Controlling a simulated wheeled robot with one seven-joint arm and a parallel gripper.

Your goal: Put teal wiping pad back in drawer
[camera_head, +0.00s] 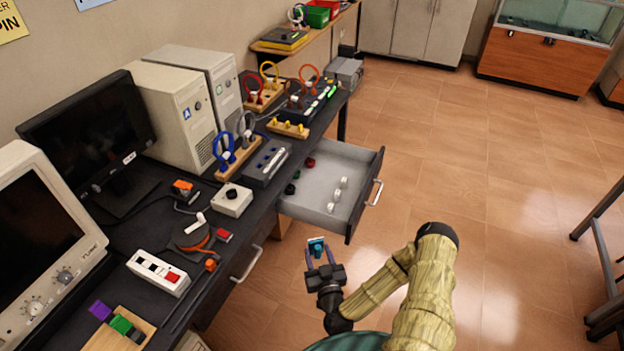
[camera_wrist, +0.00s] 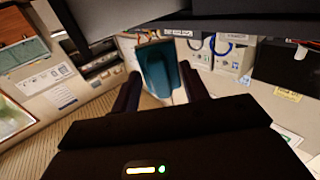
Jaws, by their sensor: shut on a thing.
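The teal wiping pad (camera_head: 316,246) is held between the fingertips of my gripper (camera_head: 319,257). It also shows in the wrist view as a teal block (camera_wrist: 160,70) between the two dark fingers. My gripper is shut on the pad, in front of the desk and just below and left of the open drawer's front corner in the head view. The open drawer (camera_head: 338,158) is pulled out from the desk, with a pale inside and a dark front. Several small white, red, green and dark pieces lie in it. The pad is outside the drawer.
The black desk (camera_head: 120,225) holds a monitor (camera_head: 90,135), two computer towers, a blue-hooked stand (camera_head: 237,155) and a white box (camera_head: 231,200). A silver handle (camera_head: 375,193) juts from the drawer front. The tiled floor right of the drawer is clear.

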